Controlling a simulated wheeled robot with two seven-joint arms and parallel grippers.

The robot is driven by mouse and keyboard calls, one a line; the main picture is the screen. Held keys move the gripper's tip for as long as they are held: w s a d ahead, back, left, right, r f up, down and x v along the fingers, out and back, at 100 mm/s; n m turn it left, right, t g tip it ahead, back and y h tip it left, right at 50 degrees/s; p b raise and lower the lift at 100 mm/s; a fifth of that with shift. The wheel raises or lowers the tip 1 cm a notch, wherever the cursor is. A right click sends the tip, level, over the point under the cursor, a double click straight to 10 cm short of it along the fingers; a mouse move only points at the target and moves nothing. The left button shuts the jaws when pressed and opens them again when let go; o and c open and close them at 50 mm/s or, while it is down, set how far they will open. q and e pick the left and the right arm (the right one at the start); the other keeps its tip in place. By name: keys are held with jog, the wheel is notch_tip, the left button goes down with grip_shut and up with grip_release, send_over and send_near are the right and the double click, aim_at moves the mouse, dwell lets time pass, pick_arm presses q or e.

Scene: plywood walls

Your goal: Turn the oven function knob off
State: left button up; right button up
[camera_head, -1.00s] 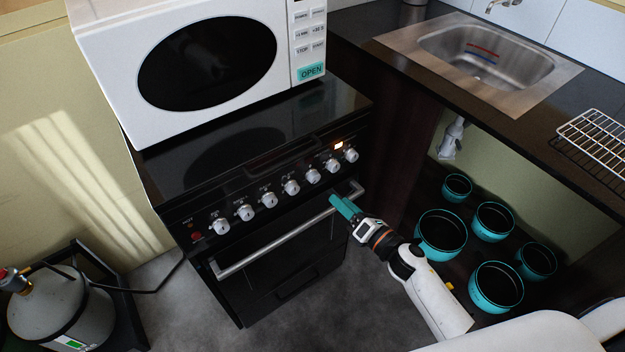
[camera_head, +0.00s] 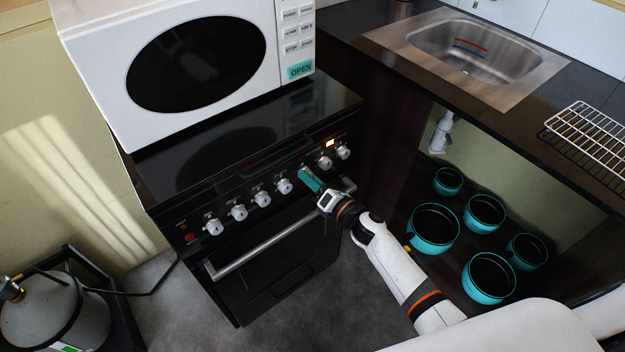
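The black oven (camera_head: 275,262) has a row of several white knobs along its sloped front panel. Their labels are too small to read, so I cannot tell by marking which is the function knob. My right gripper (camera_head: 307,176) has teal fingers that reach up to the panel at the fifth knob from the left and largely cover it. I cannot tell whether the fingers touch or grip that knob. The fourth knob (camera_head: 284,186) is just left of the fingertips, the sixth knob (camera_head: 325,162) just right. My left gripper is out of view.
The oven's handle bar (camera_head: 250,256) runs below the knobs, under my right gripper. A white microwave (camera_head: 190,70) stands on top. Teal pots (camera_head: 434,230) sit under the sink counter at right. A gas cylinder (camera_head: 60,315) stands at lower left.

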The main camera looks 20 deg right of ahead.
jog(key=c, duration=0.5)
jog(key=shift+m, duration=0.3)
jog(key=m+p, duration=0.1)
jog(key=m, duration=1.1)
jog(key=m+t+h+p, duration=0.1)
jog(key=m, duration=1.1)
jog(key=shift+a+f+h, duration=0.1)
jog(key=shift+h, duration=0.2)
jog(key=shift+s+m, duration=0.1)
jog(key=shift+m, duration=0.3)
jog(key=o, duration=1)
jog(key=shift+c, duration=0.2)
